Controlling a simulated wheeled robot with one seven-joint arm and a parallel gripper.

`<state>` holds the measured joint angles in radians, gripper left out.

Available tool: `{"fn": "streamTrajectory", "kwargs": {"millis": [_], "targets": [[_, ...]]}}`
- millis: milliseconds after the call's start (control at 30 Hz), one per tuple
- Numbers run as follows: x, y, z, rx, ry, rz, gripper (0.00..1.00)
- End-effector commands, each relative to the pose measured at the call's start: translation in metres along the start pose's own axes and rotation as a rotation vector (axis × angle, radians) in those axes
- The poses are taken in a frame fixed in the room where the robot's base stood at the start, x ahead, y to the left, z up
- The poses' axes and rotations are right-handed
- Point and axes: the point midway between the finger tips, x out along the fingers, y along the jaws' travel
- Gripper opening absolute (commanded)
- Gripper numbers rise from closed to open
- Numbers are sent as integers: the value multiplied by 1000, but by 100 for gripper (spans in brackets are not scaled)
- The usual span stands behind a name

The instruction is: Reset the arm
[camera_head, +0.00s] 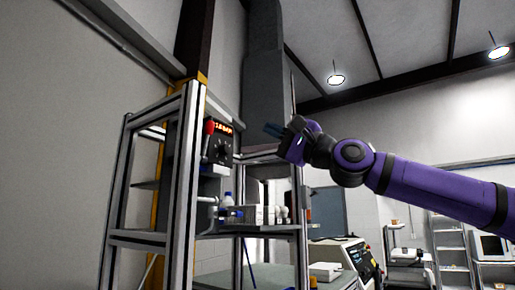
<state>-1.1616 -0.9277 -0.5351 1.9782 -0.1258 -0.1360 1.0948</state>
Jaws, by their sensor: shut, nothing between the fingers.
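My gripper (273,130) is at the end of my purple arm, which reaches in from the right edge. It is raised in the middle of the picture, its fingers pointing left. The fingers look closed, with nothing between them. A dark device (221,143) with a lit red display, a knob and a red-tipped lever (210,127) is mounted on the metal frame to the left of the gripper. The gripper appears apart from it.
A metal-framed rack (188,190) stands at left, its shelf (250,230) holding a blue-capped bottle (228,199) and small white containers. A grey duct (265,80) rises behind the gripper. A machine (345,255) and shelving (450,245) stand lower right. Open air surrounds my arm above.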

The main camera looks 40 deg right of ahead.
Motion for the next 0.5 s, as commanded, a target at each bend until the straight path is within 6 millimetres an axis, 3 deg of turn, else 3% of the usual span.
{"fn": "streamTrajectory", "kwargs": {"millis": [300,500], "targets": [[-2,2,3,-18,-2,14,0],[-18,29,33,-197,-31,163,0]]}}
